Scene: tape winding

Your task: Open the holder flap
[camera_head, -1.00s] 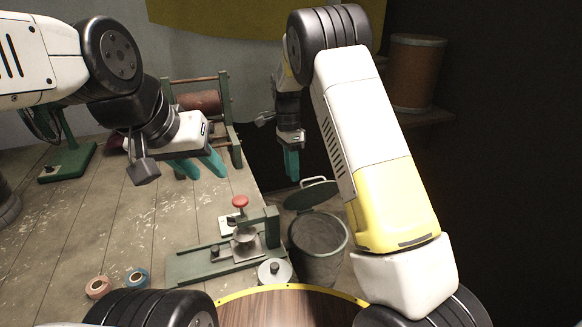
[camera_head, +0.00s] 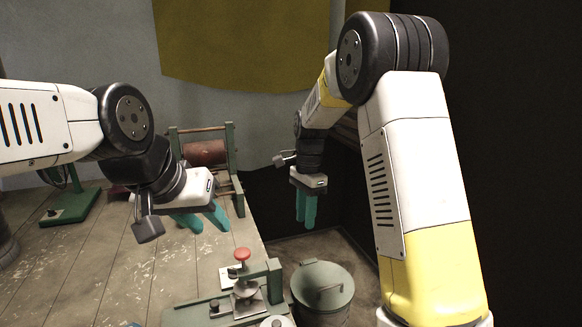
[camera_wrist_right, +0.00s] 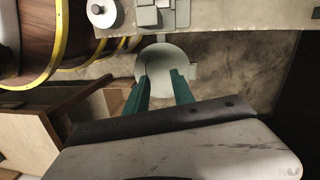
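A green bench device with a red knob (camera_head: 242,254) and a small metal plate stands at the table's front right. A green-framed stand with a brown roll (camera_head: 205,153) is at the back. I cannot tell which one is the holder, and no flap is clearly visible. My left gripper (camera_head: 209,225) hangs over the table before the roll stand, its fingers apart and empty. My right gripper (camera_head: 305,222) points down beyond the table's right edge, above the grey bin. In the right wrist view its fingers (camera_wrist_right: 161,77) are apart and empty over the round bin lid (camera_wrist_right: 152,61).
The grey bin (camera_head: 322,308) stands on the floor right of the table, its lid lying on top. A green base (camera_head: 72,207) sits at the table's left. The middle of the wooden table (camera_head: 130,265) is mostly clear. Dark walls close off the right.

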